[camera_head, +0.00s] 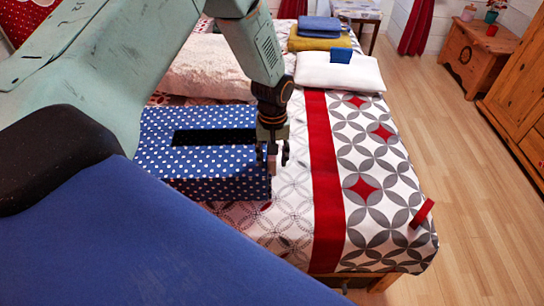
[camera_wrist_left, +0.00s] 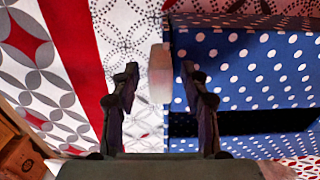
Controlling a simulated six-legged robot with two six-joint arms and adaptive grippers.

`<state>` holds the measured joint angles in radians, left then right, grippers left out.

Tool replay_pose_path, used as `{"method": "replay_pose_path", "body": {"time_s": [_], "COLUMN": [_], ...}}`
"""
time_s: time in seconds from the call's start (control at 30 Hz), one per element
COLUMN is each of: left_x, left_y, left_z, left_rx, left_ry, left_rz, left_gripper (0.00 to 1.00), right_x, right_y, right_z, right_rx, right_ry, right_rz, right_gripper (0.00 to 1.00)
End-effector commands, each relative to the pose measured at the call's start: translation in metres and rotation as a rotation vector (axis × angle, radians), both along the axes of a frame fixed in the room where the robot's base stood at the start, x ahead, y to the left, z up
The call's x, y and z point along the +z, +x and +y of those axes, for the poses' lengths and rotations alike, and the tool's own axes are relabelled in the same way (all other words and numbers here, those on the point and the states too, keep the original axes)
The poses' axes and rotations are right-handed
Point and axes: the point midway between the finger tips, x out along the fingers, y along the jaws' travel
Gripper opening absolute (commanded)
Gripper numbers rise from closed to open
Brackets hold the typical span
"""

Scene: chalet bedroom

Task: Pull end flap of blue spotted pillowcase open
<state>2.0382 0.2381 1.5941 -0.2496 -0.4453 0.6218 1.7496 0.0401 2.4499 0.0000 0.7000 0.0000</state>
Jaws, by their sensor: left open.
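The blue pillowcase with white spots (camera_head: 220,187) lies on the bed, left of centre in the head view. A dark opening (camera_head: 205,137) runs across its upper side. My left gripper (camera_head: 278,158) points down at the pillowcase's right end, open. In the left wrist view its two fingers (camera_wrist_left: 165,88) stand apart, one over the bedspread and the other against the spotted cloth (camera_wrist_left: 250,68). A pale narrow piece (camera_wrist_left: 160,73) shows between the fingers; I cannot tell what it is or whether they touch it. My right gripper is not in view.
The patterned bedspread (camera_head: 375,150) with a red stripe is clear right of the gripper. A white pillow (camera_head: 345,74) carries a small blue piece. Blue and yellow towels (camera_head: 320,43) lie behind. A red strip (camera_head: 422,213) sits at the bed's edge. Wooden floor (camera_head: 480,220) is free at right.

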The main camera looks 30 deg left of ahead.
Motion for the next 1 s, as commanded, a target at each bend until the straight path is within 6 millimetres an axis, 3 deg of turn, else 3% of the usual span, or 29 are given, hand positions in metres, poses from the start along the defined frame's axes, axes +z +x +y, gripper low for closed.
{"method": "replay_pose_path", "body": {"time_s": [0.1,0.63,1.0], "left_x": [0.0005,0.0006,0.0005], "left_y": [0.0,-0.0003,-0.0001], "left_z": [0.0009,0.0014,0.0014], "left_rx": [0.001,0.001,0.001], "left_ry": [0.0,0.0,0.0], "left_rz": [0.0,-0.001,-0.001], "left_gripper": [0.45,0.0,0.0], "right_x": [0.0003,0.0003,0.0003], "right_y": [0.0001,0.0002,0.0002], "right_z": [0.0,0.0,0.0], "right_rx": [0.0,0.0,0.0], "right_ry": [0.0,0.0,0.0], "right_rz": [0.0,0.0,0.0], "right_gripper": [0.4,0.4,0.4]}}
